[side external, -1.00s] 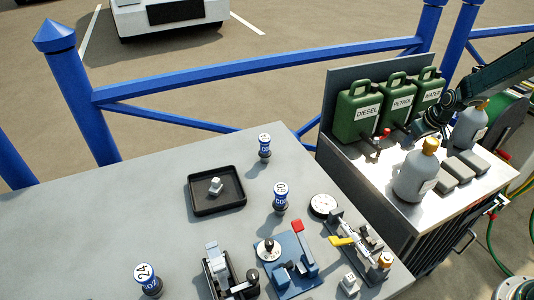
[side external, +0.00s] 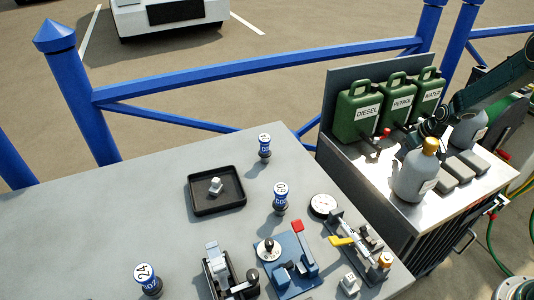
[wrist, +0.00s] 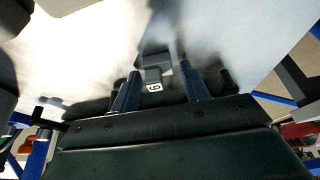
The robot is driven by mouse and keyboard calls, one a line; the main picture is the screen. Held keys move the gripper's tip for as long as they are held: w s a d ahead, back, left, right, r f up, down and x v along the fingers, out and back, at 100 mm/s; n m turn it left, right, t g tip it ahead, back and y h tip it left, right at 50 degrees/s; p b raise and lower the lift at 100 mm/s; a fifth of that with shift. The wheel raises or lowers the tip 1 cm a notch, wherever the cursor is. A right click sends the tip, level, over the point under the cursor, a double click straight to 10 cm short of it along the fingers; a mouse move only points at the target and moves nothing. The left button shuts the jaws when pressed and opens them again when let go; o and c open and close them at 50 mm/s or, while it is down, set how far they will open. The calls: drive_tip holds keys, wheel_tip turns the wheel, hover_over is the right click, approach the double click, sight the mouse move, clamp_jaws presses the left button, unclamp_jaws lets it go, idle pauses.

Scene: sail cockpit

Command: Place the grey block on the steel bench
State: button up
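The steel bench (side external: 368,172) stands at the right in the side view, with a bright metal top. My gripper (side external: 422,131) is low over its back part, partly hidden behind a grey bottle. In the wrist view my gripper (wrist: 160,72) has its two fingers spread. A small grey block (wrist: 154,76) with a light numbered face lies between them, with a visible gap on each side. I cannot make out this block in the side view. The surface under it is bright and blurred, partly in shadow.
Two grey bottles, the nearer (side external: 416,172) beside my gripper, and several flat grey bars (side external: 441,183) crowd the bench. Green jerrycans (side external: 357,112) line its back. The grey table holds a black tray (side external: 216,207) with a pale block, and several fixtures. Its left part is clear.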

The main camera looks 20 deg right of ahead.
drive_tip(key=shift+r, duration=0.1)
idle(0.3)
drive_tip(key=v, duration=1.2)
idle(0.4)
drive_tip(key=shift+r, duration=0.1)
drive_tip(key=s+a+r, duration=0.5)
drive_tip(key=a+r, duration=0.2)
drive_tip(key=r, duration=0.2)
drive_tip(key=s+a+r, duration=0.5)
drive_tip(key=a+r, duration=0.3)
drive_tip(key=r, duration=0.1)
drive_tip(key=s+a+r, duration=0.1)
drive_tip(key=s+a, duration=0.1)
drive_tip(key=s, duration=0.4)
drive_tip(key=s+a+r, duration=0.1)
drive_tip(key=s+a, duration=0.2)
drive_tip(key=s, duration=0.4)
drive_tip(key=s+a+r+t, duration=0.1)
drive_tip(key=s+a, duration=0.2)
drive_tip(key=s, duration=0.3)
drive_tip(key=shift+s+r, duration=0.2)
drive_tip(key=shift+s, duration=0.15)
